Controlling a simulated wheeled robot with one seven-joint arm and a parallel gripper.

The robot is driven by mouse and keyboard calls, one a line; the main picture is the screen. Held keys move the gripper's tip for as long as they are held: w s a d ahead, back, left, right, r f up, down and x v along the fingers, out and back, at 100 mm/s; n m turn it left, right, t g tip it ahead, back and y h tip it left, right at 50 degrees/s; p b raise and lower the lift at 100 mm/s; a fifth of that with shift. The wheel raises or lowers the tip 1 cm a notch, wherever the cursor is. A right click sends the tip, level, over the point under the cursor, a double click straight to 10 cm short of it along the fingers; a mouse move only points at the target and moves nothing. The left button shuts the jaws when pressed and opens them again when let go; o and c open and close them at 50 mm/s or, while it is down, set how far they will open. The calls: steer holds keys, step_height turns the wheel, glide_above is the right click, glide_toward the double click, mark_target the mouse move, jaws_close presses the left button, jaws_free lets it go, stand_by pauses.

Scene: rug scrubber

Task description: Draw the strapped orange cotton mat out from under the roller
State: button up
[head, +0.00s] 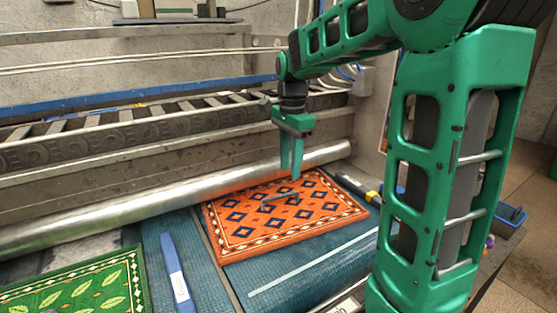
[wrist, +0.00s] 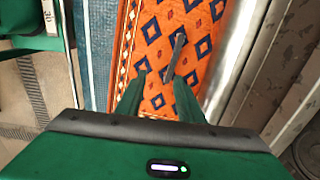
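The orange mat (head: 330,222), patterned with dark blue diamonds and a cream border, lies flat on the blue-green bed. Its back edge meets the silver roller (head: 120,215); whether part of it runs beneath is hidden. A short dark grey strap (head: 280,196) lies across the mat's middle. My gripper (head: 291,176) points down above the mat near the strap, holding nothing. In the wrist view my gripper's fingers (wrist: 161,78) are apart, with the mat (wrist: 150,50) below, the strap (wrist: 174,58) just beyond the fingertips toward the right one, and the roller (wrist: 235,55) on the right.
A green leaf-patterned mat (head: 85,285) lies at the front left. A blue long-handled tool (head: 176,274) lies between the mats. A yellow-and-black handled tool (head: 358,189) lies right of the orange mat. The bed in front of the orange mat is mostly clear.

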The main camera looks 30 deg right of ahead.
mark_target(280, 196)
steer(key=w, duration=0.1)
steer(key=w+a+m, duration=0.1)
steer(key=w, duration=0.1)
steer(key=shift+w+r, duration=0.1)
steer(key=shift+w, duration=0.05)
step_height(280, 196, down, 11)
steer(key=shift+r, duration=0.1)
stand_by(0.6)
jaws_close()
